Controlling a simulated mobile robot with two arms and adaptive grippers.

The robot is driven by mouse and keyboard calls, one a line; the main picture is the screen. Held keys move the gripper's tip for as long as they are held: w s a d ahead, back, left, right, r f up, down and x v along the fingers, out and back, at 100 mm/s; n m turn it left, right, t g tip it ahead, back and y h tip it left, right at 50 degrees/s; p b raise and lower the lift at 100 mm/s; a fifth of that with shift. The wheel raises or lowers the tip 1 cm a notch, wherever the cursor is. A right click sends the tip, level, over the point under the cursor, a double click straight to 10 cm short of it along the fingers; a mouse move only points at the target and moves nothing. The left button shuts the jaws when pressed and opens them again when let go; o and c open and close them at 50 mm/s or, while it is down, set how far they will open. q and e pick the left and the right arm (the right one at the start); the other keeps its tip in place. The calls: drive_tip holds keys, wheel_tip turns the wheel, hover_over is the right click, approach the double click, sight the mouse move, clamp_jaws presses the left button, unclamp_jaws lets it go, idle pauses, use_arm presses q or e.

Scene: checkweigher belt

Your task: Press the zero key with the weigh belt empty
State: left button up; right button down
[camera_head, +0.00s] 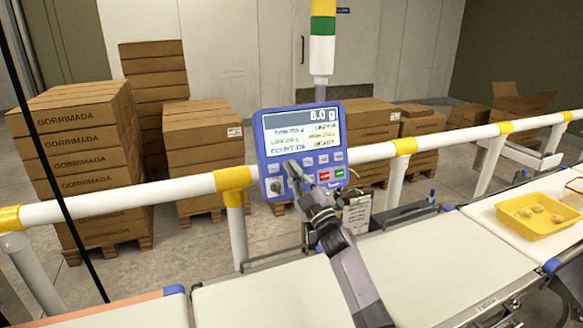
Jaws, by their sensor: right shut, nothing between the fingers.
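A blue control panel (303,145) stands behind the belts, with a lit screen (303,132) above rows of keys. The screen's top line seems to read 8.0 g or 0.0 g; I cannot tell which. READY shows lower down. My right gripper (293,167) is shut and empty, its fingertips in front of the panel's upper key row on the left side. It hides some keys, and I cannot tell whether it touches one. The zero key's label is not readable. The belt (433,257) below the panel is bare where visible. My left gripper is not in view.
A yellow tray (510,213) with several small items sits on the right-hand belt. A white rail (130,196) with yellow joints runs behind the belts. Stacked cartons (82,150) stand beyond it. A black selector knob (275,186) is at the panel's lower left.

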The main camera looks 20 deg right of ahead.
drive_tip(key=shift+w+b, duration=0.35)
drive_tip(key=shift+b, duration=0.1)
idle(0.5)
idle(0.4)
drive_tip(key=shift+s+r+p, duration=0.15)
drive_tip(key=shift+s+p, duration=0.55)
drive_tip(key=shift+s, duration=0.1)
drive_tip(key=s+p, duration=0.2)
drive_tip(key=s+r+p, duration=0.1)
drive_tip(key=s, duration=0.1)
drive_tip(key=shift+s+a+r+p, duration=0.2)
drive_tip(key=shift+s+p, duration=0.2)
